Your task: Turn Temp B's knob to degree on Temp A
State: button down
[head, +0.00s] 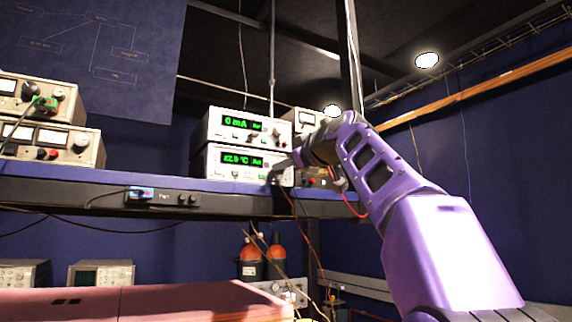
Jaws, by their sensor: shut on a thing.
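Two white instruments with green displays are stacked on the blue shelf. The upper unit (246,127) shows a reading that looks like "0.20A". The lower unit (232,164) shows about "22.9 °C". I cannot read which one is named Temp A or Temp B. My purple arm reaches in from the lower right. My gripper (279,170) is at the right end of the lower unit's front, shut on the dark knob (274,178) there. The fingertips are small and partly hide the knob, so its pointer angle cannot be read.
Beige meter units (45,145) stand on the shelf (90,187) at the left. Another beige unit (301,118) is behind my gripper. Red and orange wires hang near the shelf's front edge. Orange-topped bottles (250,262) and a red surface (160,301) are below.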

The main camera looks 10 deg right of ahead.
jog(key=c, duration=0.6)
grip_release()
jog(key=b+v, duration=0.7)
jog(key=v, duration=1)
jog(key=shift+s, duration=0.25)
jog(key=shift+w, duration=0.1)
